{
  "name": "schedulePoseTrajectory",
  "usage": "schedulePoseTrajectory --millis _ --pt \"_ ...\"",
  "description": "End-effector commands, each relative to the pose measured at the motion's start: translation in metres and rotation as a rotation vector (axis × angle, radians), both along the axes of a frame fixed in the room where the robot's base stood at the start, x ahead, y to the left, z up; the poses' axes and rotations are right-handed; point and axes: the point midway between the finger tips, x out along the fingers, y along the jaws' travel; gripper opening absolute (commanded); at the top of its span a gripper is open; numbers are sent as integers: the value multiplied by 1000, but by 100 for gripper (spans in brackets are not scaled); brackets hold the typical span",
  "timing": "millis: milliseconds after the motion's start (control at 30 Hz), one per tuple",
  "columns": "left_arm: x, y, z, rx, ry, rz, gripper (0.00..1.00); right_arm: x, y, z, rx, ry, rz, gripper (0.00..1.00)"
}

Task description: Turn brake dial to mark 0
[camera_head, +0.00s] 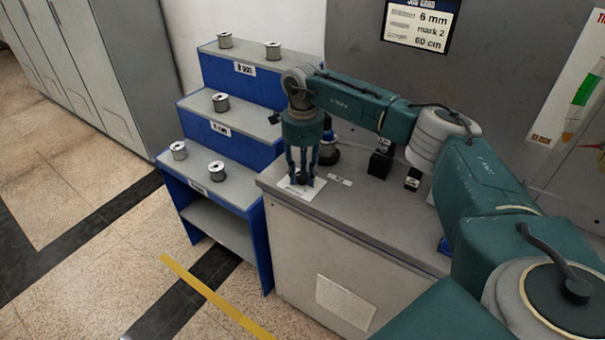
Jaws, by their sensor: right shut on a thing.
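My right gripper (302,178) points straight down over the left front corner of the grey bench top. Its fingers are shut around a small dark knob, the brake dial (304,181), which they mostly hide. The dial stands on a white plate (293,190) lying on the bench. The plate's marks and the dial's pointer are too small or covered to read. My left gripper is not in view.
The grey bench (360,210) carries a dark round device behind my gripper and black blocks (380,162) to the right. A blue stepped rack (235,125) with several wire spools stands left. A sign (419,22) reads 6 mm, mark 2, 60 cm.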

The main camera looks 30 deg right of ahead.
Motion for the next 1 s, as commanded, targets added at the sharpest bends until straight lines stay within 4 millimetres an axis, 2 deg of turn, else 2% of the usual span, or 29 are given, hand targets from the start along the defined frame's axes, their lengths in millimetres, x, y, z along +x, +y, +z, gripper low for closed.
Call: schedulePoseTrajectory --millis 300,767,800,900,1000 --pt "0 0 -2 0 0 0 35 2 -1 2 -1 -8 98 4" --pt "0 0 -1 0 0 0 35 2 -1 3 -1 -8 111 4" --pt "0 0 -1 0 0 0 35 2 -1 3 -1 -8 111 32" --pt "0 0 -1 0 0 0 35 2 -1 2 -1 -7 111 49" --pt "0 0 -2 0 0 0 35 1 -1 2 -1 -4 111 49"
